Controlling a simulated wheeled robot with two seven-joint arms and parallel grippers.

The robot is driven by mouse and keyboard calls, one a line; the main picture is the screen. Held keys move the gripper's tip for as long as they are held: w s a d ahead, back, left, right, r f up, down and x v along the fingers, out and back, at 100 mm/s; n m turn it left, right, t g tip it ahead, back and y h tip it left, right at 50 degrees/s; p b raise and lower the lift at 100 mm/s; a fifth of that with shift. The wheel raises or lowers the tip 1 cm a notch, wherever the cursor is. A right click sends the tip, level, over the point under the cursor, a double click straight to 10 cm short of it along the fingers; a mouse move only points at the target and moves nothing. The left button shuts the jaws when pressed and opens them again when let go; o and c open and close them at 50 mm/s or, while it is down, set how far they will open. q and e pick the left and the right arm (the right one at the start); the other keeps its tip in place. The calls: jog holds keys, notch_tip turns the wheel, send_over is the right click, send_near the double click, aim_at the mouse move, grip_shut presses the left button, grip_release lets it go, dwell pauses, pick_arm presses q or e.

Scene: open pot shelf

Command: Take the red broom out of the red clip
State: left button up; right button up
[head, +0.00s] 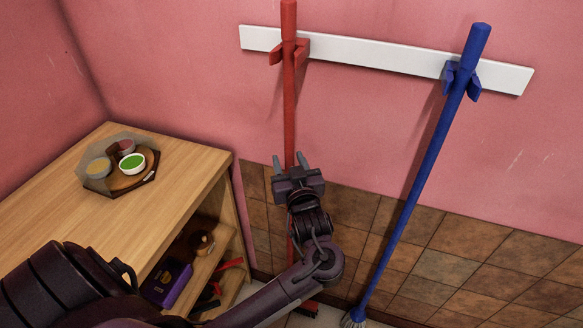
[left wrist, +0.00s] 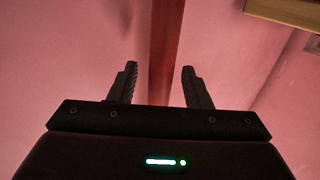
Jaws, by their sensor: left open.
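The red broom (head: 289,105) hangs upright against the pink wall, its handle held in the red clip (head: 290,50) on a white rail. Its lower handle is hidden behind my left arm, and part of its head shows near the floor. My left gripper (head: 290,160) is open in front of the handle, below the clip. In the left wrist view, the red handle (left wrist: 163,50) runs between the two spread fingers of the left gripper (left wrist: 160,85). I cannot tell whether the fingers touch it. My right gripper is not in view.
A blue broom (head: 418,185) leans in a blue clip (head: 462,80) to the right. A wooden shelf (head: 185,165) stands at the left, with a tray of small bowls (head: 118,168) on top and a purple box (head: 166,283) inside. The white rail (head: 390,55) crosses the wall.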

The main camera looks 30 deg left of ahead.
pick_arm(q)
jog(key=c, duration=0.9)
jog(key=o, duration=0.3)
grip_shut()
jog(key=shift+c, duration=0.6)
grip_release()
grip_shut()
jog(key=shift+r, duration=0.15)
